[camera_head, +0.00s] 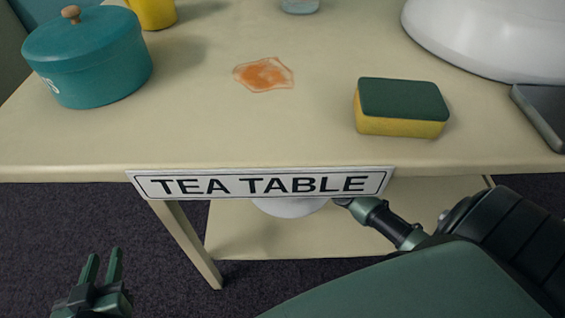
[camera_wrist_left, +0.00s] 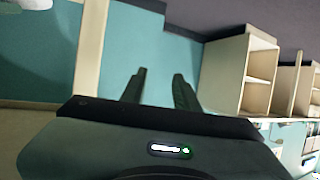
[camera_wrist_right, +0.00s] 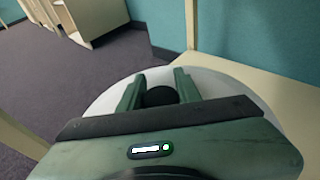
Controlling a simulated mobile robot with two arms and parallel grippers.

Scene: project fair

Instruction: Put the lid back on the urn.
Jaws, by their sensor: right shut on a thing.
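A white, rounded body, likely the urn (camera_head: 490,42), stands on the tabletop at the upper right of the head view. The frame cuts it off, so its top opening is hidden. The white round lid (camera_head: 288,208) shows partly below the table's front edge, behind the sign. My right gripper (camera_head: 345,203) is at its right side. In the right wrist view the fingers are shut on the black knob (camera_wrist_right: 160,96) of the lid (camera_wrist_right: 235,90). My left gripper (camera_head: 102,262) is open and empty, low at the left in front of the table.
The tea table (camera_head: 210,130) holds a teal pot (camera_head: 90,65), a yellow cup (camera_head: 153,12), an orange spill (camera_head: 264,74), a sponge (camera_head: 401,107), a glass (camera_head: 300,5) and a dark flat object (camera_head: 541,112). A sign (camera_head: 260,184) hangs on its edge. A lower shelf (camera_head: 300,236) lies beneath.

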